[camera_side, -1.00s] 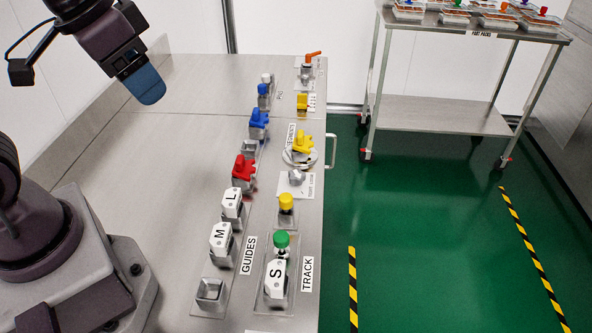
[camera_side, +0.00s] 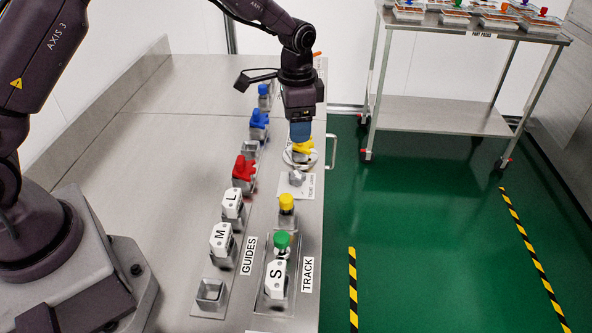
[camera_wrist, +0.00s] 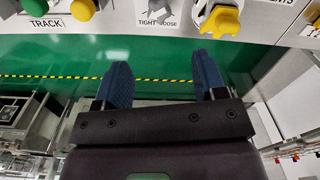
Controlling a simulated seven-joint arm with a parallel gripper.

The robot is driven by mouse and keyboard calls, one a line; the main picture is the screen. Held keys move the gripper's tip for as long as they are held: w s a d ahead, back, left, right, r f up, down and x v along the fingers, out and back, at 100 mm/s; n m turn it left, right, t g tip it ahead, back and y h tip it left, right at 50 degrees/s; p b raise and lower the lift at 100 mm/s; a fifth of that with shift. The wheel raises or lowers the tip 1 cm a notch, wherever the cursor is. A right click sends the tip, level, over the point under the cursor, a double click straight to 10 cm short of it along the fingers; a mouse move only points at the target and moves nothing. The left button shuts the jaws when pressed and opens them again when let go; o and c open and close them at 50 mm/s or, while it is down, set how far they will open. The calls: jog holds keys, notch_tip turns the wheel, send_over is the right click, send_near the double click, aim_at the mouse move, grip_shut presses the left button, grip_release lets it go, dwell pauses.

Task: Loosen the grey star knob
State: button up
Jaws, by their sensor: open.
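The grey star knob (camera_side: 296,178) sits on a white plate on the steel bench, between a yellow star knob (camera_side: 303,147) on a round dial and a yellow round knob (camera_side: 286,201). In the wrist view the grey knob (camera_wrist: 157,4) is cut off at the top edge, above a label reading TIGHT and LOOSE. My gripper (camera_side: 300,135) points down above the dial area, behind the grey knob in the side view, touching nothing that I can make out. In the wrist view my gripper (camera_wrist: 165,72) shows two blue fingers spread apart with nothing between them.
A green knob (camera_side: 281,241) and an S block (camera_side: 276,278) stand nearer on the track row. Red (camera_side: 243,170) and blue (camera_side: 258,122) knobs and the L and M blocks line the guides row. A cart (camera_side: 440,115) stands behind right.

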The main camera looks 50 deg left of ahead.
aim_at(296, 174)
notch_tip(296, 174, down, 13)
jog(key=shift+s+f, duration=0.1)
dwell(0.4)
jog(key=c, duration=0.9)
jog(key=shift+c, duration=0.2)
